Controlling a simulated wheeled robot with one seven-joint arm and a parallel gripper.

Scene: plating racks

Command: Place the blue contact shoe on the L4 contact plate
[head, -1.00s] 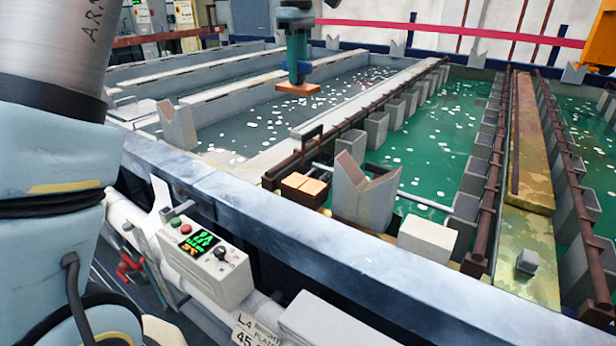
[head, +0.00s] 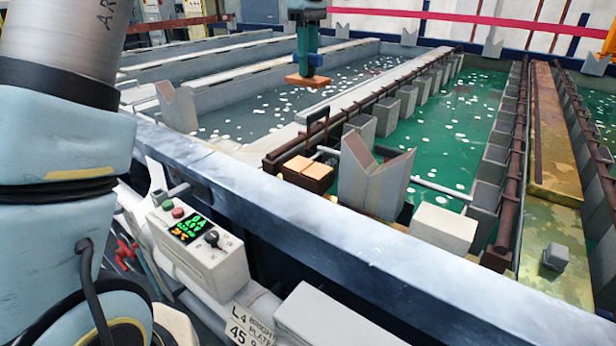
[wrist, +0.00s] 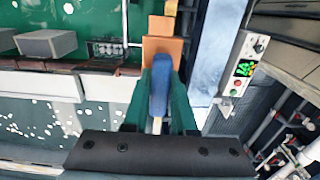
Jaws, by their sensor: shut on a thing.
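The blue contact shoe has a blue grip (head: 316,59) and a flat copper base (head: 307,81). My gripper (head: 306,62) is shut on the blue grip, with the copper base hanging level below, over the tank at the upper middle. In the wrist view the green fingers (wrist: 160,105) clasp the blue grip (wrist: 160,80) on both sides. The copper base (wrist: 164,47) shows beyond it, and a lighter copper pad (wrist: 160,26) lies past that. The copper contact plate (head: 306,166) sits on a brown block at the tank-row end, apart from the shoe.
A grey V-shaped cradle (head: 372,180) stands right of the plate, with a white block (head: 443,228) beyond. A control box (head: 197,238) is in front of the long rim (head: 300,228). Green tanks lie at right.

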